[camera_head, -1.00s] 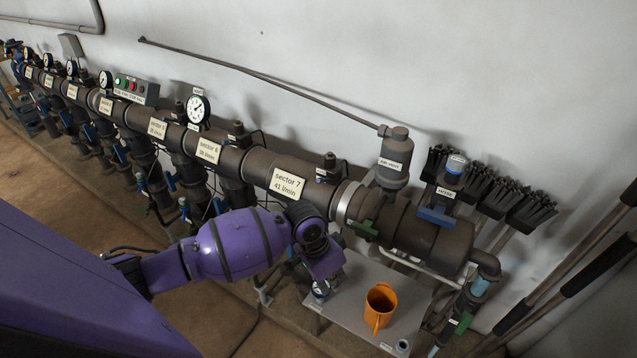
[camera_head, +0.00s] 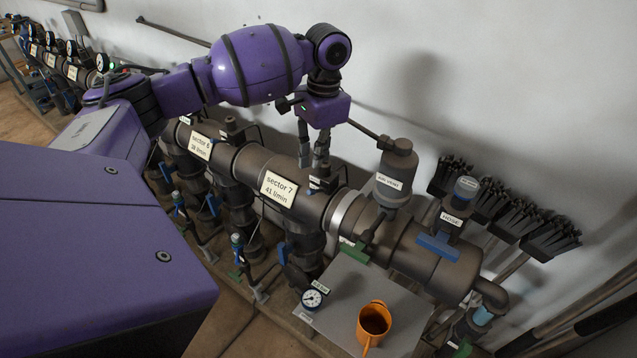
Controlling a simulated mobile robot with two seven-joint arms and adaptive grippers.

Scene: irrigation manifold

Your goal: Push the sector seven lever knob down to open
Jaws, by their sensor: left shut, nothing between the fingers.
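The sector 7 label (camera_head: 278,188) is a cream plate on the thick dark manifold pipe. Below it a dark branch valve drops down, with a blue handle (camera_head: 283,256) beside it; its knob is too small to make out. My left gripper (camera_head: 313,160) hangs from the purple arm above the pipe, fingers pointing down, just right of and above the sector 7 label. It is shut and empty, and well above the blue handle. Whether its tips touch the small fitting behind the pipe I cannot tell. My right gripper is out of view.
The air vent (camera_head: 394,178) stands right of my gripper. Brushes hang on the wall.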

